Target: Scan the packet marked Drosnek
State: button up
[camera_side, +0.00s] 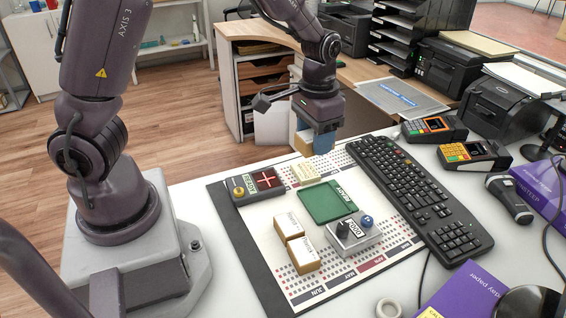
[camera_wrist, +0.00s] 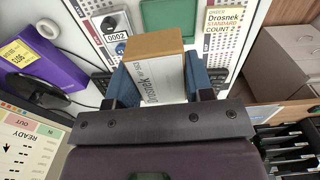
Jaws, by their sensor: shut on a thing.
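My gripper (camera_side: 322,140) is raised above the far end of the mat. It is shut on a brown and white packet (camera_side: 303,142). In the wrist view the packet (camera_wrist: 155,58) sits between the blue fingers (camera_wrist: 158,82), its white face printed Drosnek. A green pad (camera_side: 328,201) lies on the mat below, clear of the packet. A grey counter box (camera_side: 353,236) with a black knob and blue button stands beside it; its display (camera_wrist: 117,37) reads 0002. An order card (camera_wrist: 228,30) reads Drosnek, STANDARD, COUNT 2; its small stand shows in the side view (camera_side: 305,174).
Two more packets, one farther (camera_side: 288,226) and one nearer (camera_side: 303,257), stand on the mat left of the counter box. A dark box with a red cross (camera_side: 266,181) is at the mat's far left. A keyboard (camera_side: 415,195) and card terminals (camera_side: 435,128) line the right side.

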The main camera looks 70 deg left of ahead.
jog(key=s+a+f+n, duration=0.1)
jog(key=s+a+n, duration=0.1)
jog(key=a, duration=0.6)
jog(key=m, duration=0.3)
send_over(266, 180)
notch_tip(266, 180, down, 3)
jog(key=shift+f, duration=4.05)
notch_tip(266, 180, up, 9)
